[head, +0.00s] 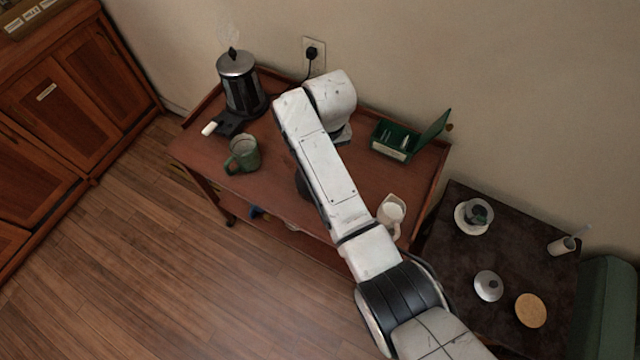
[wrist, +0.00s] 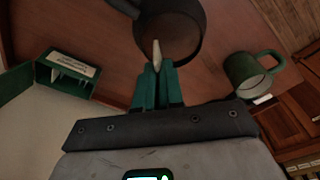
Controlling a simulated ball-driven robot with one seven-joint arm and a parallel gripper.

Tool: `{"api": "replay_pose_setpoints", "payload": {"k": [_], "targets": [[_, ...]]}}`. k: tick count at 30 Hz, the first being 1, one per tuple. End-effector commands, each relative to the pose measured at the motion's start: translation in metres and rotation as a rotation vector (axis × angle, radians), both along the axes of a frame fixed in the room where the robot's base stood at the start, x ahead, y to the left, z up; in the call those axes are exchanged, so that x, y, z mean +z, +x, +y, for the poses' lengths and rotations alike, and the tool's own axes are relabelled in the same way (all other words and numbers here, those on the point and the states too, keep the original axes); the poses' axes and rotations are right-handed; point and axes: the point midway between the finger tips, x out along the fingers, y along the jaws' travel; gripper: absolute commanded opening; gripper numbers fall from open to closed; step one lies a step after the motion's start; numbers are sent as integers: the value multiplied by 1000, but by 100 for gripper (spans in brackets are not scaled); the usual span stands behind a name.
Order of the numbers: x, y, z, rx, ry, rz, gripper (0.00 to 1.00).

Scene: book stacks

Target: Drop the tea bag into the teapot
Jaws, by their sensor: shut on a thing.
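My gripper (wrist: 157,68), with green fingers, is shut on a small pale tea bag (wrist: 157,52) in the wrist view. The tea bag's tip shows against the open mouth of a dark, round teapot (wrist: 185,12), near the rim closest to my fingers. I cannot tell the height gap between bag and rim. No lid is on the teapot. In the head view my arm hides the gripper and tea bag, and only a dark bit of the teapot (head: 302,185) shows beside the arm.
On the wooden cart stand a kettle (head: 243,90), a green mug (head: 243,155), an open green tea box (head: 392,142) and a white jug (head: 391,211). A dark side table (head: 455,265) holds a cup on a saucer, a metal lid (head: 488,287) and a round wooden coaster (head: 530,310).

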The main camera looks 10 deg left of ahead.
Motion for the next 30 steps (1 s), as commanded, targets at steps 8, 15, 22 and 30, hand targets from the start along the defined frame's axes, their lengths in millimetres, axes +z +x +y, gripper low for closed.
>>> {"api": "replay_pose_setpoints", "payload": {"k": [8, 15, 22, 30], "targets": [[-36, 0, 0, 0, 0, 0, 0], [-41, 0, 0, 0, 0, -1, 0], [-40, 0, 0, 0, 0, 0, 13], [-40, 0, 0, 0, 0, 0, 37]]}}
